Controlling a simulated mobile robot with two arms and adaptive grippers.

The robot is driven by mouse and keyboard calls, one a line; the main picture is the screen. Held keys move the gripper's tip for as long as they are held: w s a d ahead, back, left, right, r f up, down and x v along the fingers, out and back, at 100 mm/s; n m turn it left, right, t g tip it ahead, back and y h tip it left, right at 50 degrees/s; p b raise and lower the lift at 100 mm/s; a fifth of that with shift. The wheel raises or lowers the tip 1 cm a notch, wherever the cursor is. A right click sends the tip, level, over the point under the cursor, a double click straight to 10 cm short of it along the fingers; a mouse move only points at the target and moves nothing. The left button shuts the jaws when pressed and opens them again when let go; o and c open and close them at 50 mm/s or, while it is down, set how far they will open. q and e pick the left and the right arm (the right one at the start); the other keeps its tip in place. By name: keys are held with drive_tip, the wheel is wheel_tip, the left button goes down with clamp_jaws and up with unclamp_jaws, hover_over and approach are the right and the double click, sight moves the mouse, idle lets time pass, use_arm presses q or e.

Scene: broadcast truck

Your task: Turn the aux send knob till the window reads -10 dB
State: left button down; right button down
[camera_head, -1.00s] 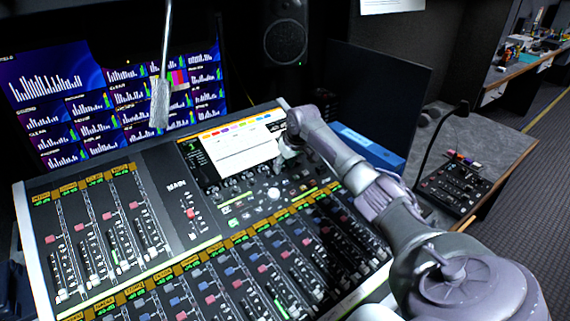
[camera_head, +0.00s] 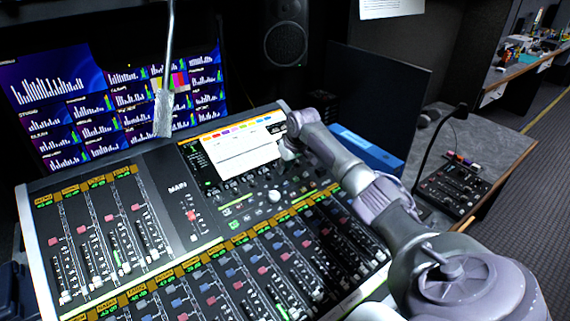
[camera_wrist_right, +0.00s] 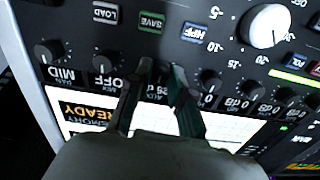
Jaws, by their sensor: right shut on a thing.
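My right gripper (camera_wrist_right: 161,74) is shut on the aux send knob in the right wrist view, its two dark fingers on either side. The knob is mostly hidden between the fingertips. A label starting with AUX and a small reading window (camera_wrist_right: 158,91) show between the fingers, but the value is partly covered and I cannot read it. The knob cannot be made out there. My left gripper is not in view.
Neighbouring small knobs sit close by, with windows reading MID, OFF (camera_wrist_right: 104,82) and 0 dB (camera_wrist_right: 209,100). A large white-capped knob (camera_wrist_right: 264,27) is to the right. A microphone (camera_head: 162,113) hangs over the console. A blue box (camera_head: 366,147) lies behind my right arm.

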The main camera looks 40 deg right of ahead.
drive_tip(key=m+p, duration=0.5)
drive_tip(key=p, duration=0.1)
drive_tip(key=shift+r, duration=0.2)
drive_tip(key=m+p, duration=0.2)
drive_tip(key=m, duration=0.1)
drive_tip(key=shift+s+f, duration=0.1)
drive_tip(key=shift+f, duration=0.05)
drive_tip(key=shift+d+f+m+p, duration=0.1)
drive_tip(key=shift+m+p, duration=0.8)
drive_tip(key=shift+m, duration=0.5)
drive_tip(key=c, duration=1.1)
unclamp_jaws()
drive_tip(key=shift+o, duration=0.2)
drive_tip(key=v, duration=1.2)
